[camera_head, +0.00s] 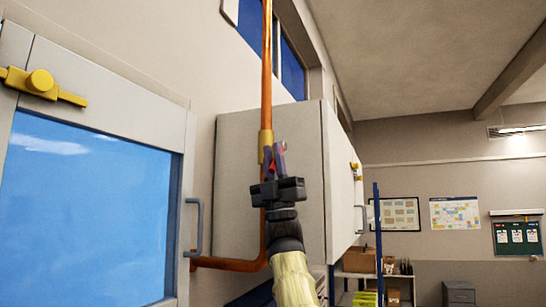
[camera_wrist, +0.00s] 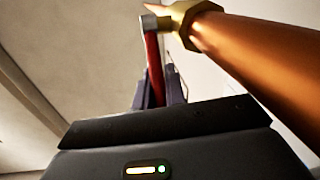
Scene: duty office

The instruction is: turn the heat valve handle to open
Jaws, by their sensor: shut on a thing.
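The red valve handle (camera_wrist: 152,62) runs between the fingers of my gripper (camera_wrist: 158,90) in the wrist view. Its upper end meets a grey stem beside the brass valve body (camera_wrist: 186,18) on the copper pipe (camera_wrist: 250,70). In the head view my gripper (camera_head: 274,162) is raised in front of the vertical copper pipe (camera_head: 267,70), at the brass valve body (camera_head: 265,138). Only a little of the red handle (camera_head: 270,153) shows there. My gripper is shut on the handle; its fingers hide part of it.
A pale wall cabinet (camera_head: 235,180) stands right behind the pipe. A blue-paned door (camera_head: 90,215) with a grey pull handle (camera_head: 194,228) is at left. The pipe bends left below my gripper. A blue post (camera_head: 377,240) and shelf with boxes stand at right.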

